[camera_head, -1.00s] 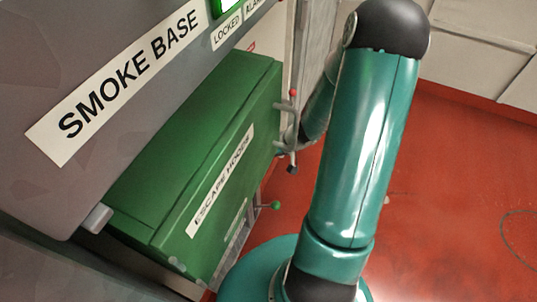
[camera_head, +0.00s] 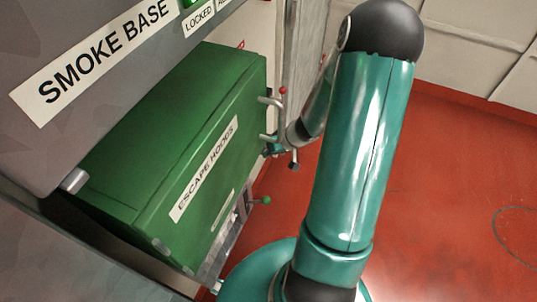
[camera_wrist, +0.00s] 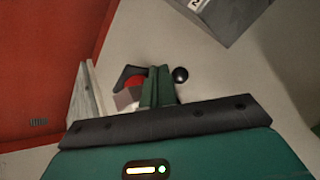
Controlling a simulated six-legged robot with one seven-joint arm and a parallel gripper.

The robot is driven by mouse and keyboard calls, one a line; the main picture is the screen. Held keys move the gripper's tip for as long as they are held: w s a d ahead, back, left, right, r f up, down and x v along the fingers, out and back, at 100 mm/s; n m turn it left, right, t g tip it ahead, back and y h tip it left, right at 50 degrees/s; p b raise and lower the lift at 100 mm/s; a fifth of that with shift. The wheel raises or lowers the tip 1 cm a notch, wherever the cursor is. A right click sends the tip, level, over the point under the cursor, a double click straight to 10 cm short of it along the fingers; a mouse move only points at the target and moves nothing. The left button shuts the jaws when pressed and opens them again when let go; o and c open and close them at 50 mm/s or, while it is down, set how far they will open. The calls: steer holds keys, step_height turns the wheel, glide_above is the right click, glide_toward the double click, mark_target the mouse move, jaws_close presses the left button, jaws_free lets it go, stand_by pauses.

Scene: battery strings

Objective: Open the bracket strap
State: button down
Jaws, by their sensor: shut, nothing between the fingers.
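A green box labelled "ESCAPE HOODS" (camera_head: 185,145) sits at the left in the head view, below a grey cabinet. Metal rods stand out at its right side, with a red ball (camera_head: 283,91), a dark ball (camera_head: 294,166) and a green ball (camera_head: 265,201). I cannot tell which part is the bracket strap. My gripper (camera_head: 268,150) is beside the box's right side, small and partly hidden there. In the wrist view my shut, empty gripper (camera_wrist: 158,87) is close to a black ball (camera_wrist: 180,75) and a red piece (camera_wrist: 134,82); contact is unclear.
The grey cabinet with the "SMOKE BASE" label (camera_head: 95,60) overhangs the box. A grey metal bracket (camera_head: 230,240) is below the box. Open red floor (camera_head: 450,190) lies to the right, with pale wall panels (camera_head: 480,50) behind.

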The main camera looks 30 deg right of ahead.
steer(key=s+r, duration=0.5)
steer(key=r, duration=0.3)
steer(key=shift+s+a+r, duration=0.15)
steer(key=shift+s+r, duration=0.05)
steer(key=shift+s, duration=0.15)
